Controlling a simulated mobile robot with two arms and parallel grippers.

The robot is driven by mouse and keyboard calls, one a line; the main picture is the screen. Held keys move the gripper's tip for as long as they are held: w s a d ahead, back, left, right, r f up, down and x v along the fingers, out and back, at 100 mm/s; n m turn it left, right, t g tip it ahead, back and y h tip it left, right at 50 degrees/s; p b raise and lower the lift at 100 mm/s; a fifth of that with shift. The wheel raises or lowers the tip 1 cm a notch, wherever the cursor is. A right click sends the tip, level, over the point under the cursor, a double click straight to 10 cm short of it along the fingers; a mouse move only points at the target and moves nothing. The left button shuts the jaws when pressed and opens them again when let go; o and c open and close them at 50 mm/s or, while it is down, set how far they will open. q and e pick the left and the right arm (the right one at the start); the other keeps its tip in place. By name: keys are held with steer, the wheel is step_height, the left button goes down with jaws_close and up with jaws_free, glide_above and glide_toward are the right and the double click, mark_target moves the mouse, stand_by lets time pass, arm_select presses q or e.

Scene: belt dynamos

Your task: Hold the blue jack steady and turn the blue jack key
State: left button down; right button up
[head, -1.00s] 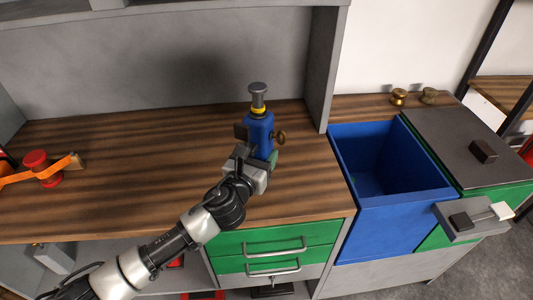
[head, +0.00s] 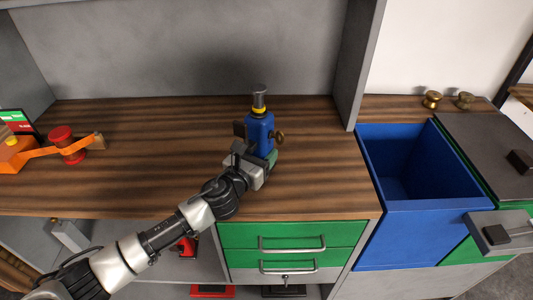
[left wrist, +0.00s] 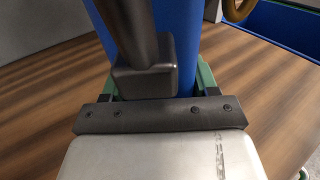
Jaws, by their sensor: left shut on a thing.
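The blue jack (head: 260,138) stands upright on the wooden worktop, with a yellow ring and a grey metal top. Its round brass key (head: 280,135) sticks out on its right side. My left gripper (head: 266,160) is shut on the lower part of the jack from the front. In the left wrist view the blue body (left wrist: 182,40) rises between the green-edged fingers (left wrist: 160,88), with a dark block in front of it. Part of the brass key (left wrist: 238,8) shows at the top right there. The jack's base is partly hidden by the gripper. My right gripper is not in view.
An orange and red device (head: 62,145) stands at the left of the worktop (head: 150,185). An open blue bin (head: 410,225) is at the right, with two brass knobs (head: 432,99) behind it. Green drawers (head: 290,236) are below. The worktop around the jack is clear.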

arm_select(q)
steer(key=shift+w+a, duration=0.25)
steer(key=shift+a, duration=0.05)
steer(key=shift+f+b, duration=0.4)
steer(key=shift+f, duration=0.2)
stand_by(0.8)
stand_by(0.5)
steer(key=shift+s+f, duration=0.1)
